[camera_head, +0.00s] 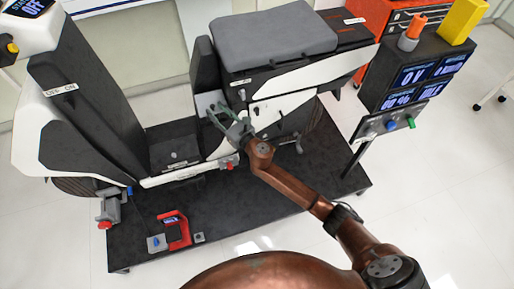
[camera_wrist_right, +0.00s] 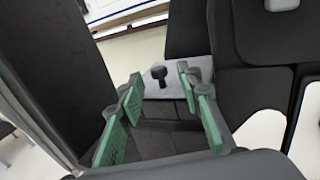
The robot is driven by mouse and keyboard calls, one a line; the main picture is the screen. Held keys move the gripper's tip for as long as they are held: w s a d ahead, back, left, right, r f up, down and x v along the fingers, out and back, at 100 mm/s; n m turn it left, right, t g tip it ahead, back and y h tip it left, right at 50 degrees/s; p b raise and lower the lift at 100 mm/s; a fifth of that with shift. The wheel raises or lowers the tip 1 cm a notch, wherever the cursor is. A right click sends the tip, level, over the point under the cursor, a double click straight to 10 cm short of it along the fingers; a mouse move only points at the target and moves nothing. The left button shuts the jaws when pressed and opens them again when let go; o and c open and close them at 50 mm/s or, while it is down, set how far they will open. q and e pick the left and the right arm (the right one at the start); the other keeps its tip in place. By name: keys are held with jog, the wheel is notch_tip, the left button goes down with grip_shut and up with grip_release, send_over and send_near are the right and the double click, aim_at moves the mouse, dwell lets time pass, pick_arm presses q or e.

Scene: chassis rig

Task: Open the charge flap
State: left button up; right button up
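My right gripper (camera_head: 222,118) reaches into the middle of the chassis rig, and its green-padded fingers (camera_wrist_right: 158,118) are apart with nothing between the pads. Beyond them is a light grey plate (camera_head: 205,100) with a black knob; in the right wrist view the knob (camera_wrist_right: 158,74) appears between the fingers, apart from them. A white panel (camera_head: 285,105) with dark outlines and small labels lies on the rig's side, right of the gripper. It may hold the charge flap, but I cannot read the labels or tell which part is the flap. My left gripper is out of view.
A dark seat cushion (camera_head: 272,38) tops the rig above the gripper. A display box (camera_head: 415,75) on a post stands to the right. A red clamp-like tool (camera_head: 183,232) lies on the black platform (camera_head: 235,215) at the front. A tall dark panel (camera_head: 85,90) rises at left.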

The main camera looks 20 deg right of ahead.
jog(key=p+v, duration=0.1)
jog(key=v, duration=0.4)
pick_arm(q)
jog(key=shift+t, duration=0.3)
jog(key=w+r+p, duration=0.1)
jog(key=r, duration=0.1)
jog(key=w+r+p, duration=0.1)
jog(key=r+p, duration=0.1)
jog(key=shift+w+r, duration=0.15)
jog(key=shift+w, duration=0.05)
pick_arm(e)
jog(key=s+d+f+m+g+h, duration=0.1)
jog(key=d+f+m, duration=0.4)
jog(key=f, duration=0.5)
jog(key=s+d+f+m+g+h, duration=0.2)
jog(key=d+f+m, duration=0.4)
jog(key=f, duration=0.3)
jog(key=shift+s+d+f+h, duration=0.3)
jog(key=shift+s+f+h, duration=0.1)
jog(key=shift+s+h, duration=0.3)
jog(key=shift+s, duration=0.1)
